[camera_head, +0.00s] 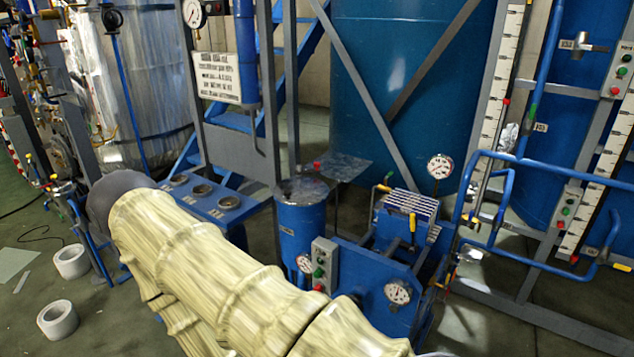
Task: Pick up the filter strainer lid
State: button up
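A blue cylindrical vessel (302,225) stands in the middle of the picture, just beyond my arm. Its flat, dark, worn top (302,188) looks like the filter strainer lid, but I cannot tell for sure. The top appears to sit on the vessel. A small red knob (317,166) shows at its back edge. My arm, in a pale yellow cover, crosses the front from the dark joint at left to the bottom edge. It hides the vessel's lower left surroundings. My gripper is not in view.
A blue unit with gauges (398,291) and a button box (324,265) stands right of the vessel. A grey plate (343,168) lies behind it. Blue pipe rails (540,262) and tall tanks (400,90) close off the right and back. White rings (57,320) lie on the left floor.

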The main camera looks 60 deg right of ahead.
aim_at(299, 192)
jog(key=z, duration=1.15)
